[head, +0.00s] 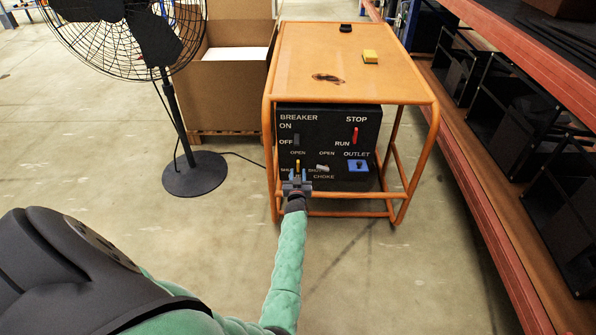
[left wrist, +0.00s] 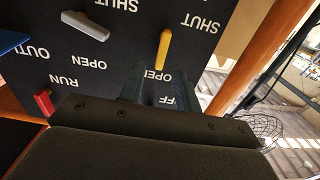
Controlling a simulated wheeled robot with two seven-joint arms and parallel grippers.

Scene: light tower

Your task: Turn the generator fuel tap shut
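The fuel tap is a yellow lever (head: 297,164) on the black panel (head: 371,112) of the orange-framed generator. In the left wrist view, which is upside down, the yellow lever (left wrist: 163,50) has its free end towards the OPEN label. My left gripper (head: 297,181) is just in front of the panel, at the lower left by the lever. Its fingers look apart, with nothing held between them. In the left wrist view the fingers (left wrist: 158,90) are partly hidden by the gripper body, and the lever is beyond them. My right gripper is not in view.
Beside the tap are a grey choke lever (head: 322,168), a blue outlet (head: 358,165), a red run switch (head: 354,135) and a dark breaker switch (head: 296,140). A fan (head: 195,172) stands left, an orange rack (head: 480,160) right. Floor in front is clear.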

